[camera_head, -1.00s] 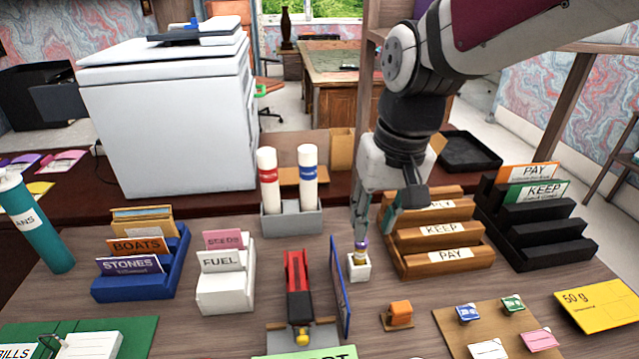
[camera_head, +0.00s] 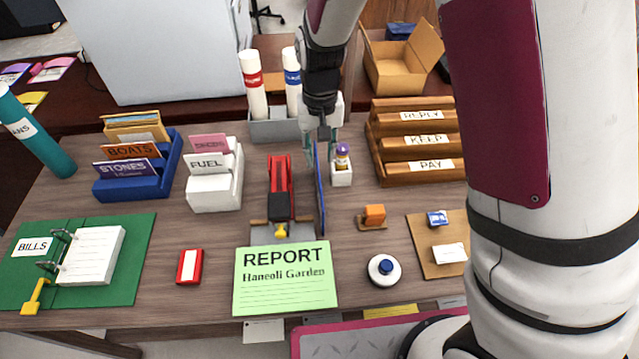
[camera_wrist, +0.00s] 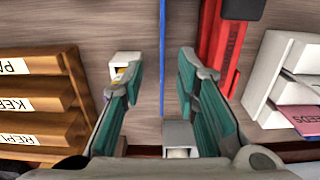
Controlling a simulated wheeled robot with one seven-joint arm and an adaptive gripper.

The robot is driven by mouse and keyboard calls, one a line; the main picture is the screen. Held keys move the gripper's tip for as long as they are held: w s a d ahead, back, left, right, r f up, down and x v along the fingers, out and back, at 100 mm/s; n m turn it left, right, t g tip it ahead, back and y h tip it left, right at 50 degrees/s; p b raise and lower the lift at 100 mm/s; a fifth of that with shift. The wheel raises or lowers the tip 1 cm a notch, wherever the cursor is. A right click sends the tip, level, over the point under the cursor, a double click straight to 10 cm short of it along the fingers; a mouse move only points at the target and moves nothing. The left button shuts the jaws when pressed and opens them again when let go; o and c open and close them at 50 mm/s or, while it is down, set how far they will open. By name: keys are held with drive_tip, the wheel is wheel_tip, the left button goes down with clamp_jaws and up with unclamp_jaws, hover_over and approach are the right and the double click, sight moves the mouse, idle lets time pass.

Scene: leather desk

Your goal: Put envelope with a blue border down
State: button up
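A thin flat blue-edged piece (camera_head: 321,195), which looks like the envelope, stands upright on the desk beside the red stapler. I see it almost edge-on, so its face and border are hardly visible. In the wrist view its blue edge (camera_wrist: 162,45) runs as a thin line between my fingers. My gripper (camera_head: 320,143) points down at the far upper end of the piece. In the wrist view my gripper (camera_wrist: 160,75) has its teal fingers spread on both sides of the blue edge, with gaps visible.
The red stapler (camera_head: 280,185) stands close on the left. A small white holder (camera_head: 342,175) with a purple-capped item is close on the right. Behind are a grey holder (camera_head: 270,128) with white tubes and a wooden sorter (camera_head: 385,172). A green report (camera_head: 285,278) lies in front.

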sight(319, 173)
drive_tip(key=shift+a+f, duration=0.15)
drive_tip(key=shift+f, duration=4.25)
clamp_jaws()
